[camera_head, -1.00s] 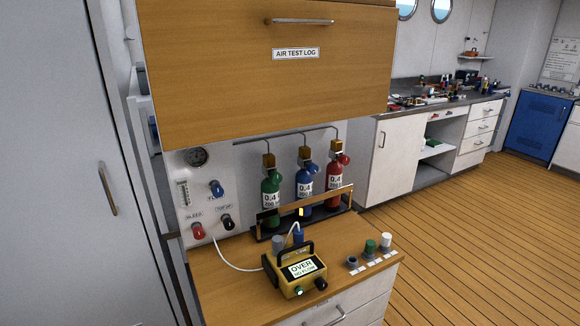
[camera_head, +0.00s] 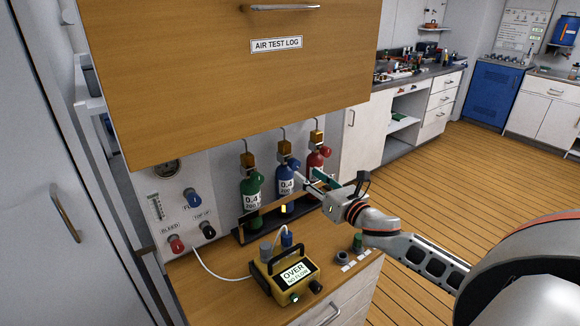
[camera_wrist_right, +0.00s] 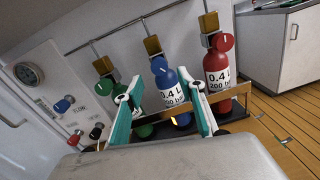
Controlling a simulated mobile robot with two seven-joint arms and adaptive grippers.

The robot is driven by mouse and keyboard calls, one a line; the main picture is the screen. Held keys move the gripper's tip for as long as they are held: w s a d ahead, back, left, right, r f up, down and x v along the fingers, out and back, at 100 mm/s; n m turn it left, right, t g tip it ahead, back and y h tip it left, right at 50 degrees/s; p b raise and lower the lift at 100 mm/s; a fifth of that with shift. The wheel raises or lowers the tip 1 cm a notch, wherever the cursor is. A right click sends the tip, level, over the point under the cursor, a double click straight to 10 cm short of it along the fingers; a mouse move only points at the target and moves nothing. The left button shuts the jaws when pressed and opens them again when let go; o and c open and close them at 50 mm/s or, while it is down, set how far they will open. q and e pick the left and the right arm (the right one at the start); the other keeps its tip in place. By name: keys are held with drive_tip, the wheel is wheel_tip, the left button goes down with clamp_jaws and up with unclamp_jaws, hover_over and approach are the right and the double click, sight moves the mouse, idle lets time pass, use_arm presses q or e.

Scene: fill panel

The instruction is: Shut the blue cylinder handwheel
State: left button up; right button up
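The blue cylinder (camera_head: 286,186) stands in a rack between a green cylinder (camera_head: 250,190) and a red cylinder (camera_head: 318,162). Its round blue handwheel (camera_head: 296,163) is near the top, on the right side; in the right wrist view the handwheel (camera_wrist_right: 166,77) faces me. My right gripper (camera_head: 310,183) is in front of the rack, right of the blue cylinder. In the wrist view its two teal-padded fingers (camera_wrist_right: 164,80) are spread and empty, with the blue cylinder showing between them. Whether they touch anything is not clear, but a gap seems to remain. My left gripper is not in view.
A wooden cabinet (camera_head: 230,80) overhangs the cylinders. A rail (camera_wrist_right: 235,92) crosses in front of them. A yellow gas tester (camera_head: 284,278) stands on the counter below, with a white hose. A panel with knobs (camera_head: 193,198) is at left. Open floor lies at right.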

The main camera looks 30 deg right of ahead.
sight(296, 167)
drive_tip(key=shift+w+a+p, duration=0.2)
drive_tip(key=shift+w+p, duration=0.2)
drive_tip(key=shift+w, duration=2.7)
